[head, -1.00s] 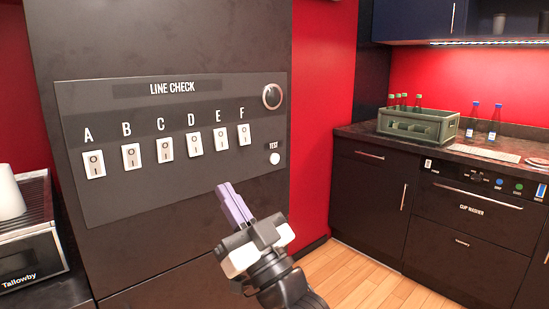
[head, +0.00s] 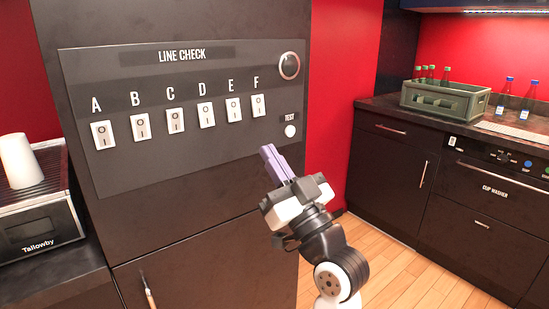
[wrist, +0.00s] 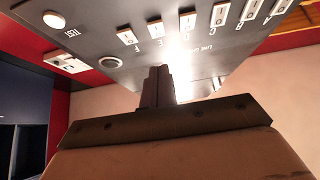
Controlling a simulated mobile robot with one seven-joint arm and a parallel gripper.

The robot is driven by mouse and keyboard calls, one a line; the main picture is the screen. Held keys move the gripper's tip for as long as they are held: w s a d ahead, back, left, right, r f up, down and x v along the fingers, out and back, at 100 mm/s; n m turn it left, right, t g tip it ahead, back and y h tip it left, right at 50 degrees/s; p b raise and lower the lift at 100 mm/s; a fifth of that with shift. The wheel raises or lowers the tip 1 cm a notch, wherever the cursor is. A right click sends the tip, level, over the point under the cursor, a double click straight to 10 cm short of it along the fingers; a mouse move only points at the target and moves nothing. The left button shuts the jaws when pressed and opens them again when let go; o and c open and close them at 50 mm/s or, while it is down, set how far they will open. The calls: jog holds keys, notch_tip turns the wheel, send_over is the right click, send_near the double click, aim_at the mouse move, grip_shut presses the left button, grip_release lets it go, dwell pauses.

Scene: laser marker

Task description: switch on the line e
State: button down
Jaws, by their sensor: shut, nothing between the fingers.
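The dark line-check panel (head: 180,172) carries a row of white rocker switches under letters A to F. The line E switch (head: 233,109) is fifth from the left; it also shows in the wrist view (wrist: 155,28). Its rocker position is too small to tell. My gripper (head: 268,150) is shut and empty, its purple fingers pointing up and left. In the head view its tips appear below and right of switch E and just left of the white test button (head: 290,131). In the wrist view the fingers (wrist: 158,72) appear apart from the switches.
Switches D (head: 206,114) and F (head: 258,105) flank E closely. A round knob or lamp (head: 289,65) is at the panel's upper right. A toaster-like appliance (head: 40,222) with a white cup (head: 20,160) stands left. A bottle crate (head: 445,100) is on the right counter.

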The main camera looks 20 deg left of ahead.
aim_at(235, 115)
jog(key=w+a+r+p, duration=0.1)
jog(key=a, duration=0.1)
jog(key=w+a+r, duration=0.1)
jog(key=w+a, duration=0.1)
jog(key=w+a+r+p, duration=0.1)
jog(key=w+a, duration=0.1)
jog(key=shift+a+r+p, duration=0.15)
jog(key=shift+a+p, duration=0.1)
jog(key=shift+p, duration=0.1)
jog(key=shift+w+a, duration=0.3)
jog(key=shift+a, duration=0.05)
jog(key=shift+f, duration=0.25)
jog(key=b, duration=0.3)
jog(key=shift+w+a+f+y, duration=0.2)
jog(key=shift+f+y, duration=0.1)
jog(key=shift+f, duration=0.05)
jog(key=shift+w+r, duration=0.1)
jog(key=shift+r, duration=0.2)
